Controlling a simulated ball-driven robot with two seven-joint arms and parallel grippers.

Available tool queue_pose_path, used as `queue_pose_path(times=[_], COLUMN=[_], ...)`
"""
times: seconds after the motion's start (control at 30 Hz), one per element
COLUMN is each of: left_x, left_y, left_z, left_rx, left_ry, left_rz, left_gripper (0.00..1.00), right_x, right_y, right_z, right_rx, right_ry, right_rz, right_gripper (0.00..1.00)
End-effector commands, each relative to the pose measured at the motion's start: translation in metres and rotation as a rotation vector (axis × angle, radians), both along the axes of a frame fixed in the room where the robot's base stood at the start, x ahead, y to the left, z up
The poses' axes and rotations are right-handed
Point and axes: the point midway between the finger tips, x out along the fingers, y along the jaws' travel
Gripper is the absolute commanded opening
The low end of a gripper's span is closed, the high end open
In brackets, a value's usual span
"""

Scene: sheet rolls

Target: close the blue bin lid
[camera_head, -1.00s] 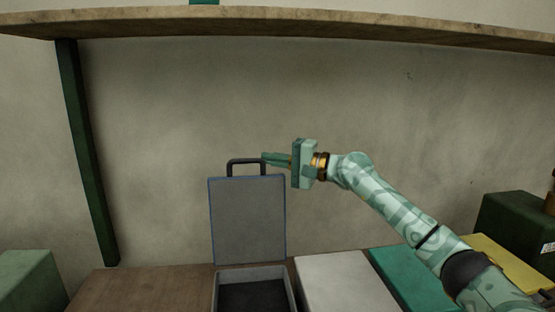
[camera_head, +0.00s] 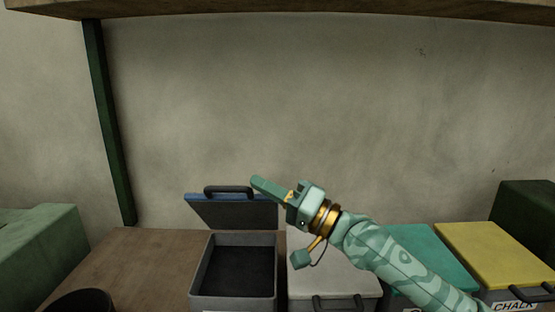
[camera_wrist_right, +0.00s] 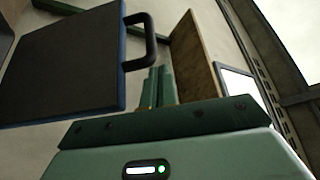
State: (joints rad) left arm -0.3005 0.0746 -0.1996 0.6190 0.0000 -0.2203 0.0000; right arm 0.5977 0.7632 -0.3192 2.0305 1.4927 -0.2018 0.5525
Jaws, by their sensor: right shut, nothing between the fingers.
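The blue bin lid (camera_head: 232,210) is tilted partly down over the back of its bin, its grey underside facing me and a blue edge on top. Its dark handle (camera_head: 228,191) stands at the lid's free edge. The open bin (camera_head: 234,300) below has grey walls and a dark inside. My right gripper (camera_head: 257,183) is shut and empty, its fingertips just right of the handle; whether they touch it I cannot tell. In the right wrist view the lid (camera_wrist_right: 70,65) and handle (camera_wrist_right: 148,40) lie left of the fingers (camera_wrist_right: 158,85). My left gripper is not in view.
To the right stand closed bins with a white lid (camera_head: 330,280), a teal lid (camera_head: 428,245) and a yellow lid (camera_head: 490,250). A green box (camera_head: 35,245) is at the left. A dark round container (camera_head: 82,302) stands at the lower left. A wooden shelf (camera_head: 300,10) runs above.

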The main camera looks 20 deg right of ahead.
Motion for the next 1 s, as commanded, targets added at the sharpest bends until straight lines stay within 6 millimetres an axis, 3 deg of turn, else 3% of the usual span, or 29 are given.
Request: queue_pose_path(times=[0.2,0.5,0.7,1.0], left_x=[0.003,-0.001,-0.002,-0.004], left_y=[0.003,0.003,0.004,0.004], left_z=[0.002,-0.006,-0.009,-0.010], left_rx=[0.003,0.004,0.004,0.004], left_ry=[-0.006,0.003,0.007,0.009], left_rz=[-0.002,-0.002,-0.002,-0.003], left_gripper=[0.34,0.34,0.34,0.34], right_x=[-0.033,-0.058,-0.065,-0.068], right_y=[0.016,0.029,0.032,0.033], right_z=[-0.037,-0.080,-0.094,-0.098], right_rx=[0.001,0.000,0.001,0.001], right_ry=[0.007,0.006,0.005,0.004], right_rz=[0.003,0.001,0.001,0.001], right_gripper=[0.00,0.00,0.00,0.00])
